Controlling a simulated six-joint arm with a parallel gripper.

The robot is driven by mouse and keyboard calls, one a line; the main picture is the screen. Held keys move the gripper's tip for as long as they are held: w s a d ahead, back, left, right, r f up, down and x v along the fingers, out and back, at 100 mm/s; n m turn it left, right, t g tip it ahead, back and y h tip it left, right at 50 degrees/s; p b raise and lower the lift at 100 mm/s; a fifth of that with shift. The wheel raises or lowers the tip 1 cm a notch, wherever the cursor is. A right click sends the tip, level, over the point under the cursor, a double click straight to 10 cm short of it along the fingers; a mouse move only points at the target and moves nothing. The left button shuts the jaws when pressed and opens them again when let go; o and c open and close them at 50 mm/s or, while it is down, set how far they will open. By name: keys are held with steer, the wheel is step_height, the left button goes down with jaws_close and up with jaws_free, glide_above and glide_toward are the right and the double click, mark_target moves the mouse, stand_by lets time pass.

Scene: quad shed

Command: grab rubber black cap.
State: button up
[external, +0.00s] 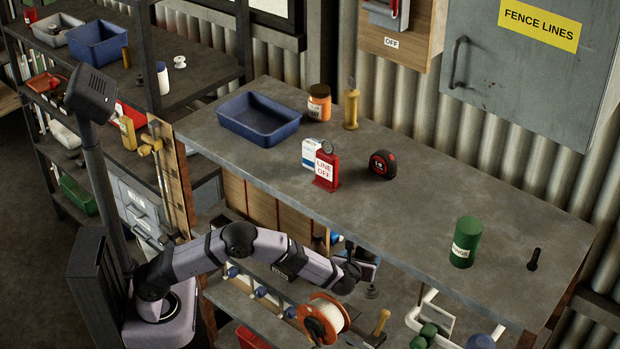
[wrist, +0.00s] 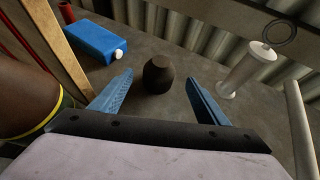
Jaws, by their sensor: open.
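The black rubber cap (wrist: 158,75) stands on a grey surface in the middle of the wrist view. It is dark, rounded and narrower at the top. My gripper (wrist: 160,79) is open, with one blue finger on each side of the cap and a visible gap on both sides. In the external view my gripper (external: 363,272) reaches below the bench top, over the lower shelf. I cannot clearly make out the cap there.
In the wrist view, a blue bottle (wrist: 97,40) and a wooden strip (wrist: 60,45) are at upper left. A brown round body (wrist: 25,80) is close at left. A white cylinder (wrist: 245,68) stands at right before the corrugated wall. The bench top (external: 400,220) overhangs the shelf.

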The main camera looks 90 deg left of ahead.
mark_target(364, 253)
steer(key=shift+p+x, duration=0.6)
steer(key=shift+x, duration=1.7)
steer(key=shift+a+r, duration=0.1)
steer(key=shift+r, duration=0.05)
steer(key=c, duration=1.1)
